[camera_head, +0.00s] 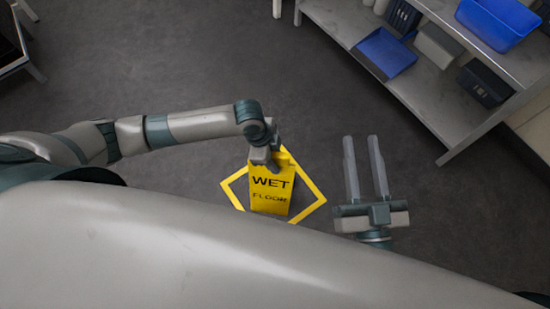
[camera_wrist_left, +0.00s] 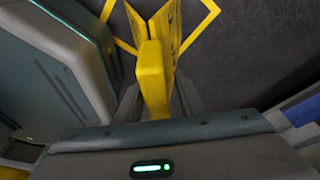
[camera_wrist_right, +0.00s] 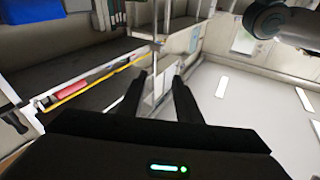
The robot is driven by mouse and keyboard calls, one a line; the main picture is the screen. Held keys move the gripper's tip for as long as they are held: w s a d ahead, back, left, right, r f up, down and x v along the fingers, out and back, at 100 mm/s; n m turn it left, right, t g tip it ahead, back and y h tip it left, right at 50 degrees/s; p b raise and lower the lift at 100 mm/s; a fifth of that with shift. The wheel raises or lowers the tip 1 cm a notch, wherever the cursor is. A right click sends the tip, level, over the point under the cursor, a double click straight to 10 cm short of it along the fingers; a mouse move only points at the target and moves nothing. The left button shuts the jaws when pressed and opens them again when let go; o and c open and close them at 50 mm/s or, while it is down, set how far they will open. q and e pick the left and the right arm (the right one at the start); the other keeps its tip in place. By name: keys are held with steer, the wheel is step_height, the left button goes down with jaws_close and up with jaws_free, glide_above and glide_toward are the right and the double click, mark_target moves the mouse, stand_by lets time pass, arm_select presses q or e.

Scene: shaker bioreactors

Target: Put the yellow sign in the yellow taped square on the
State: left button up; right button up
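The yellow sign (camera_head: 271,203), marked "WET FLOOR", is upright over the yellow taped square (camera_head: 312,183) on the dark floor. The tape shows on both sides of it; whether its base touches the floor cannot be told. My left gripper (camera_head: 263,160) is at the sign's top edge. In the left wrist view the sign's top (camera_wrist_left: 152,80) lies between the fingers, which are closed about it, with tape lines (camera_wrist_left: 123,45) beyond. My right gripper (camera_head: 365,140) is open and empty, to the right of the square, its fingers apart and parallel.
A shelf unit (camera_head: 420,95) with blue bins (camera_head: 385,53) and dark boxes stands at the upper right. A table leg (camera_head: 34,70) shows at the upper left. The floor above the square is clear. The right wrist view shows shelving and a bright floor.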

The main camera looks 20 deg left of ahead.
arm_select(q)
steer(key=shift+r, duration=0.1)
stand_by(0.3)
steer(key=shift+a+r, duration=0.1)
steer(key=shift+r, duration=0.35)
steer(key=p+v, duration=0.3)
steer(key=v, duration=0.6)
steer(key=shift+a+r, duration=0.2)
steer(key=shift+r, duration=0.15)
steer(key=shift+a+r, duration=0.15)
steer(key=shift+r, duration=0.45)
arm_select(e)
step_height(320, 180, down, 11)
steer(key=d+g+h, duration=0.2)
steer(key=g, duration=0.4)
steer(key=shift+s+d+r+g, duration=0.2)
steer(key=shift+s+g, duration=0.1)
steer(key=shift+s, duration=0.1)
arm_select(q)
steer(key=shift+s, duration=0.1)
